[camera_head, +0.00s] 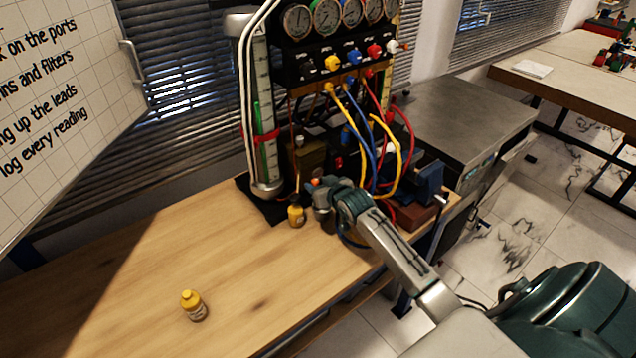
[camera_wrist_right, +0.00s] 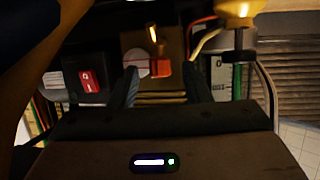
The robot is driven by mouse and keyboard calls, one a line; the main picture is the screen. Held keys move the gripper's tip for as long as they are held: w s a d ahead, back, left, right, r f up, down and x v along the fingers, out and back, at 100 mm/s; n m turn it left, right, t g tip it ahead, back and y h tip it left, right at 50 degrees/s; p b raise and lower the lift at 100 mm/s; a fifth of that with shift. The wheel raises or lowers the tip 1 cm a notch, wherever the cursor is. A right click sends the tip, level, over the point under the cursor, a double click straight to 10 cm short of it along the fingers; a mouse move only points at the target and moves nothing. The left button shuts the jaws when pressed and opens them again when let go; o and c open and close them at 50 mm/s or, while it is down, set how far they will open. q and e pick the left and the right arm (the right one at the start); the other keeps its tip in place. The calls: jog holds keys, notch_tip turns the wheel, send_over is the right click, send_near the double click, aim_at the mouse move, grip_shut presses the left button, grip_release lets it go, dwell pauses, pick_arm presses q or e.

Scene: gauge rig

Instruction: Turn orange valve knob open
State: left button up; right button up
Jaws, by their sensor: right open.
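The orange valve knob (camera_wrist_right: 161,68) shows in the right wrist view as a small orange-red block in front of a brown box-like body. It lies between the two dark fingers of my right gripper (camera_wrist_right: 160,87), with a gap on each side. The fingers are open and I see no contact. In the head view my right gripper (camera_head: 320,196) is low at the front of the gauge rig (camera_head: 310,73), and a small orange spot, probably the knob (camera_head: 314,182), shows just behind it. My wrist hides much of that area. My left gripper is not in view.
A small yellow bottle (camera_head: 296,214) stands close to the left of my right gripper. Coloured hoses (camera_head: 383,150) hang just behind my wrist. A blue vise-like tool (camera_head: 430,182) is to the right.

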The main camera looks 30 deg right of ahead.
jog(key=shift+w+f, duration=0.15)
jog(key=shift+w, duration=0.25)
